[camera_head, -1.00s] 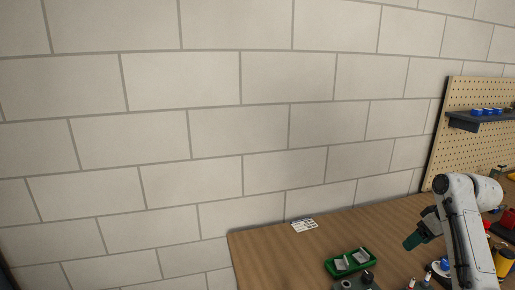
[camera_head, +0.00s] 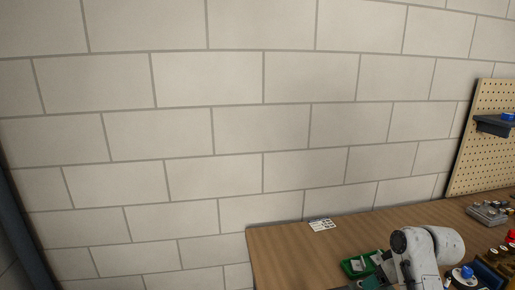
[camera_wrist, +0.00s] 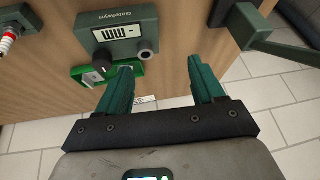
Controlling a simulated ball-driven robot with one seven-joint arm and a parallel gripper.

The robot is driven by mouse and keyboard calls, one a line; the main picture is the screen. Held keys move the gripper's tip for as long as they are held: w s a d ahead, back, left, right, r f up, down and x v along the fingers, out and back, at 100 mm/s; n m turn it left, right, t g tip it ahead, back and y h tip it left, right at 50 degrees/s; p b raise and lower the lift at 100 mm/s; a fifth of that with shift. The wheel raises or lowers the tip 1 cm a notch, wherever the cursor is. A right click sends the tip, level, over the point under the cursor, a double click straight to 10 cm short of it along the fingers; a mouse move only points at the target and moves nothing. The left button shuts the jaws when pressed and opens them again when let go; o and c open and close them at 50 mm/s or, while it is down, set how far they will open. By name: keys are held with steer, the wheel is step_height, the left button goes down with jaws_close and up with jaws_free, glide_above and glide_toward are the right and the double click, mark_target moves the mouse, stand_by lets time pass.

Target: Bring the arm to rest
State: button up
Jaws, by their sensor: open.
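My arm (camera_head: 428,252) shows at the lower right of the head view, a white link bent in front of the wooden bench (camera_head: 280,245). My gripper is not visible in that view. In the wrist view my gripper (camera_wrist: 162,72) has its two green fingers spread apart with nothing between them. The fingers show against the brown bench surface, near a grey-green box with a dial and the label "Gatelwyn" (camera_wrist: 118,24). Whether they touch anything cannot be told.
A green tray (camera_head: 347,268) stands on the bench beside my arm. A white card (camera_head: 322,225) lies near the back edge. A pegboard (camera_head: 487,150) with a dark shelf (camera_head: 493,126) stands at right. Several small items crowd the bench's right side. The bench's left part is clear.

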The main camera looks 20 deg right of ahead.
steer(key=s+a+f, duration=0.2)
steer(key=a+f, duration=0.1)
steer(key=a, duration=0.5)
steer(key=s+a+f, duration=0.1)
steer(key=a+f, duration=0.1)
steer(key=a, duration=0.5)
steer(key=s+a+f+n, duration=0.1)
steer(key=s+a, duration=0.9)
steer(key=s, duration=0.2)
steer(key=s+d+f+g+b, duration=0.1)
steer(key=s+f+b, duration=0.3)
steer(key=f, duration=0.4)
steer(key=s+f+g+b, duration=0.2)
steer(key=s+f+b, duration=0.3)
steer(key=f+b, duration=0.1)
steer(key=shift+s+d+f+g+h, duration=0.25)
steer(key=shift+d+f+g+h, duration=0.15)
steer(key=shift+f, duration=0.5)
